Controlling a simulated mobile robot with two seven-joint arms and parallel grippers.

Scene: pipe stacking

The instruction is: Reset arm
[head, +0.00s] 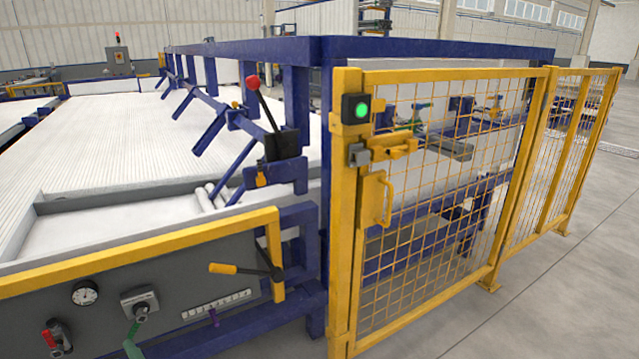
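Neither of my grippers shows in the head view. A lever with a red knob (253,82) stands tilted on a black block on the blue frame (437,51), left of the yellow gate. A black lever with a yellow grip (223,268) points left on the grey front panel (115,317). Several blue angled arms (212,131) hang along the frame above the white ribbed bed (110,150). I cannot tell which of these the task calls the arm.
A yellow mesh gate (450,200), with a handle (374,199) and a lit green light (361,111), stands shut at the right. The panel carries a gauge (85,293) and a red valve handle (52,341). Grey floor (575,300) is clear at the right.

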